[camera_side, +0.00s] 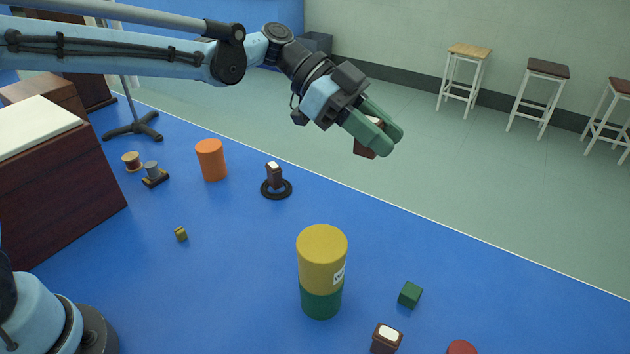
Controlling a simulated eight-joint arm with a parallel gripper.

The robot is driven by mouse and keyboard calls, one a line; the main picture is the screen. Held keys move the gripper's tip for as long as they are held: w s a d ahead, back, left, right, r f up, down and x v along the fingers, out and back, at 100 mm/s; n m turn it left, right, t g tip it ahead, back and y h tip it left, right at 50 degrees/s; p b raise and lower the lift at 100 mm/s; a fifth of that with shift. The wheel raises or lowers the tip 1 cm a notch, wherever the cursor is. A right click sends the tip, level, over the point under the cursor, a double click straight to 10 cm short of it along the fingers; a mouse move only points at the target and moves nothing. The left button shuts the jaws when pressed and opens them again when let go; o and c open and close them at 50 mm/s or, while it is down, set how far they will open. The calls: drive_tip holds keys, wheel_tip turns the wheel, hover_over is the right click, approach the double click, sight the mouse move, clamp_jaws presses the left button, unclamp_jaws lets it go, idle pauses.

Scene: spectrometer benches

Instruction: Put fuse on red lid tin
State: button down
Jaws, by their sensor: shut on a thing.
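My gripper (378,138) is up in the air at the upper middle, above the far edge of the blue bench. Its green fingers are shut on a small dark reddish-brown block, the fuse (364,151), which is partly hidden by the fingers. A red round top, seemingly the red lid tin (462,347), shows at the bottom edge on the right. Most of it is cut off by the frame. My gripper is far above and behind it.
A tall yellow-and-green cylinder (322,270) stands mid-bench. Near the red top are a green cube (410,295) and a white-topped brown block (385,341). An orange cylinder (211,160) and a brown block in a black ring (275,187) stand farther back.

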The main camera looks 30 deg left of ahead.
drive_tip(key=s+d+f+n+t, duration=0.1)
drive_tip(key=d+f+n+t, duration=0.2)
drive_tip(key=d+f, duration=0.15)
wheel_tip(320, 180, up, 5)
drive_tip(key=n+t+y, duration=0.4)
drive_tip(key=n+t, duration=0.1)
hover_over(473, 352)
wheel_tip(473, 352, down, 18)
drive_tip(key=shift+f, duration=0.2)
drive_tip(key=shift+f, duration=0.1)
drive_tip(key=c, duration=0.9)
unclamp_jaws()
